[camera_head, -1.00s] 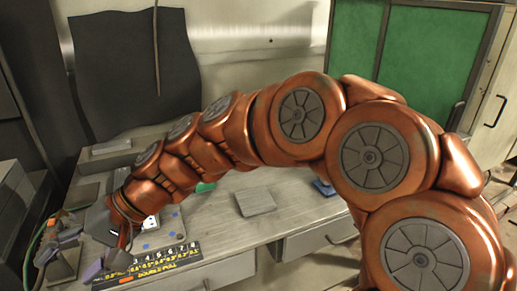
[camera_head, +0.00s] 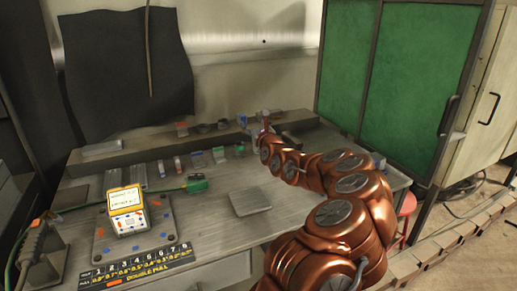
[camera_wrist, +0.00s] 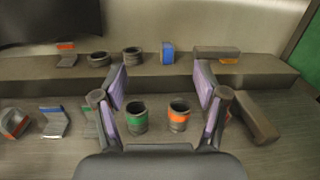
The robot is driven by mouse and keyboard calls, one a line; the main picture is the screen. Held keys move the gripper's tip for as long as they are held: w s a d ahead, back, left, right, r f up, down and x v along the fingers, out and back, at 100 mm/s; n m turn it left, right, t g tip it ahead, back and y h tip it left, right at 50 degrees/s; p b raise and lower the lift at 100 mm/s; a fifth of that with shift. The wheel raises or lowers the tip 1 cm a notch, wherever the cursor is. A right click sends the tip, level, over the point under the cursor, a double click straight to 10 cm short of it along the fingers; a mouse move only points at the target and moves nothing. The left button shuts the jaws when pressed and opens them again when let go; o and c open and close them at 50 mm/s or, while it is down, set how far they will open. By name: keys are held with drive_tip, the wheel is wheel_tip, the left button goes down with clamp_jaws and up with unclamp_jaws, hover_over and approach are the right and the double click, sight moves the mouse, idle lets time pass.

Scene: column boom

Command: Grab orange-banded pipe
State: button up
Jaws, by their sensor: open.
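The orange-banded pipe (camera_wrist: 179,116) is a short dark upright cylinder with an open top, on the bench in the wrist view. A similar green-banded pipe (camera_wrist: 137,116) stands just left of it, with a small gap between. My gripper (camera_wrist: 160,82) is open, its purple-padded fingers spread left and right of both pipes in the picture. The orange-banded pipe lies nearer the right finger. Nothing is held. I cannot tell the gripper's height over the pipes. In the head view my gripper (camera_head: 263,124) is at the bench's back, and I cannot make out the pipes there.
A raised ledge (camera_wrist: 290,75) behind the pipes bears dark rings (camera_wrist: 98,59), a blue-marked piece (camera_wrist: 168,54) and an orange-marked block (camera_wrist: 217,53). A dark block (camera_wrist: 255,117) lies right of the right finger. Several banded pieces lie left. A yellow meter (camera_head: 126,210) stands front left.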

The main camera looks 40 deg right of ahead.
drive_tip(key=shift+m+g+h, duration=0.4)
drive_tip(key=shift+m+g, duration=0.2)
drive_tip(key=shift+m, duration=0.2)
drive_tip(key=d+f, duration=0.1)
drive_tip(key=f, duration=0.2)
drive_tip(key=s+d+f, duration=0.1)
drive_tip(key=f, duration=0.3)
drive_tip(key=d+f, duration=0.1)
drive_tip(key=f, duration=0.3)
drive_tip(key=shift+s, duration=0.35)
drive_tip(key=shift+w+d+f+p, duration=0.25)
drive_tip(key=shift+w+d+p, duration=0.1)
drive_tip(key=shift+w, duration=0.15)
drive_tip(key=shift+p+x, duration=0.45)
drive_tip(key=shift+x, duration=2.75)
drive_tip(key=shift+r, duration=0.15)
drive_tip(key=shift+c, duration=0.4)
clamp_jaws()
